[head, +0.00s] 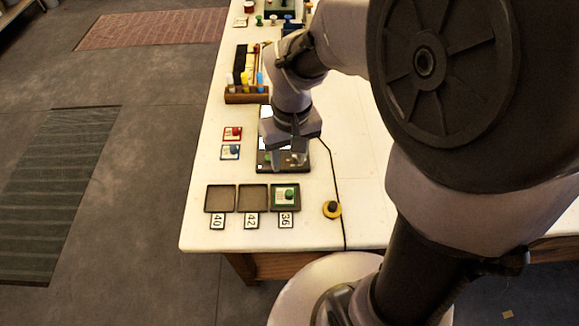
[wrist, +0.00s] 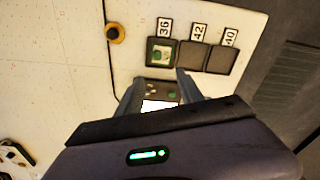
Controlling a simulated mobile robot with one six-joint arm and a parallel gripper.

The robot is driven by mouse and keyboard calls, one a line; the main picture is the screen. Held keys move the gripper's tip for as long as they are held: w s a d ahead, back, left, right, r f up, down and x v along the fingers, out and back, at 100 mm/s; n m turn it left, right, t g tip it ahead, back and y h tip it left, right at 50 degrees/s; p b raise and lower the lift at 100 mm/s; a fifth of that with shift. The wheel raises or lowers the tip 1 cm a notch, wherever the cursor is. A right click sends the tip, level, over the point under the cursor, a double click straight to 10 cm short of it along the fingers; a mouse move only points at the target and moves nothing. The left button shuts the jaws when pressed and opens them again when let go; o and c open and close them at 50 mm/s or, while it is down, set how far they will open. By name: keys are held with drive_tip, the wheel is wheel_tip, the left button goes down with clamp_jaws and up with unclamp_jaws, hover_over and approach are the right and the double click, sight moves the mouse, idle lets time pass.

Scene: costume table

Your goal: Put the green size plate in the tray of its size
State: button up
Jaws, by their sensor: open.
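The green size plate (head: 280,198), a pale square with a dark green knob, lies in the tray labelled 36 (head: 273,206). It also shows in the wrist view (wrist: 157,58) in that tray. The tray labelled 42 (head: 253,199) and the tray labelled 40 (head: 220,199) are empty. My gripper (head: 286,159) is open, over a dark stand with a white panel, behind the trays. In the wrist view its two fingers (wrist: 158,90) are spread, with nothing seen held between them. The plate's printed size is too small to read.
A red-knobbed plate (head: 232,133) and a blue-knobbed plate (head: 230,153) lie left of the dark stand (head: 292,169). A yellow-ringed black button (head: 332,209) sits right of the trays, beside a dark cable. A wooden rack (head: 246,98) with coloured items stands farther back.

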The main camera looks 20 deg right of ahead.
drive_tip(key=s+a+r+m+t+y, duration=0.1)
drive_tip(key=s+r+m+t, duration=0.1)
drive_tip(key=s+r, duration=0.4)
drive_tip(key=s+a+r+m+t, duration=0.2)
drive_tip(key=s+r+t, duration=0.1)
drive_tip(key=s+r, duration=0.3)
drive_tip(key=shift+a+r+m+y, duration=0.2)
drive_tip(key=shift+a+m+y, duration=0.05)
drive_tip(key=shift+m+y, duration=0.15)
drive_tip(key=shift+s, duration=0.1)
wheel_tip(320, 180, down, 10)
drive_tip(key=b, duration=0.9)
drive_tip(key=shift+r+b, duration=0.25)
drive_tip(key=shift+b, duration=0.05)
